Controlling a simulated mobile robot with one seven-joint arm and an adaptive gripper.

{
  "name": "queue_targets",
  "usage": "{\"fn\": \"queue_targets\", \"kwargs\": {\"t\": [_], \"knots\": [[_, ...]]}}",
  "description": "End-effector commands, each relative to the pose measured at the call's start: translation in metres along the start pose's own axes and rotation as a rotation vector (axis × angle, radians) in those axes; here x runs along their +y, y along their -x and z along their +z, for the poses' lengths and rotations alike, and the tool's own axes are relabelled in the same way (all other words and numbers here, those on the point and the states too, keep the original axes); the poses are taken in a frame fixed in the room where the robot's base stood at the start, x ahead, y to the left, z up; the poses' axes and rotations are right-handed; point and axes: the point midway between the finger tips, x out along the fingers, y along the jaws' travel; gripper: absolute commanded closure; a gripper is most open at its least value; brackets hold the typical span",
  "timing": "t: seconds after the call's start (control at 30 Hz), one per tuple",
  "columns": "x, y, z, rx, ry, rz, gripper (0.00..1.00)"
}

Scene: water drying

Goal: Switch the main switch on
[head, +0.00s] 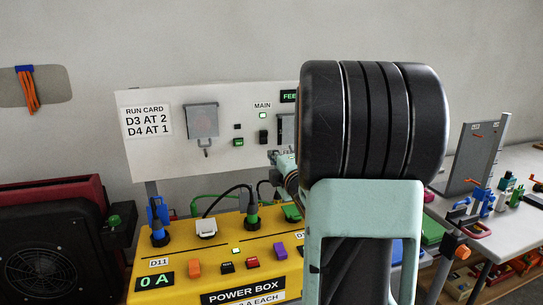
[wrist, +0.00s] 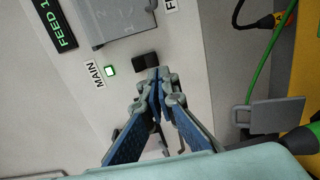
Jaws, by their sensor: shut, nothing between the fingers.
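The main switch (head: 263,137) is a small black rocker on the white upright panel, below the MAIN label (head: 263,105) and a lit green-white lamp (head: 263,115). In the wrist view the black switch (wrist: 145,60) lies just past my fingertips, with the lit lamp (wrist: 110,70) and MAIN label (wrist: 96,75) to its left. My gripper (wrist: 157,77) is shut and empty, its tips close to the switch; I cannot tell whether they touch it. In the head view my arm hides most of the gripper, and its visible part is just right of and below the switch.
A grey cover (head: 202,121) and a green-lit button (head: 239,142) sit left of the switch. The yellow power box (head: 190,260) with plugs and cables stands below the panel. In the wrist view another grey cover (wrist: 110,20) is near the FEED 1 sign (wrist: 56,25).

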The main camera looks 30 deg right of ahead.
Motion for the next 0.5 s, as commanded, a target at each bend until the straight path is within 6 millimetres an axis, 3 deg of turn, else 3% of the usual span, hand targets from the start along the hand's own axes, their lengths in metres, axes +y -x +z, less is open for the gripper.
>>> {"fn": "queue_targets", "kwargs": {"t": [0.2,0.5], "knots": [[-0.007,0.043,0.0,-0.001,0.0,0.001,1.0],[-0.011,0.068,0.0,0.0,0.0,0.0,1.0]]}}
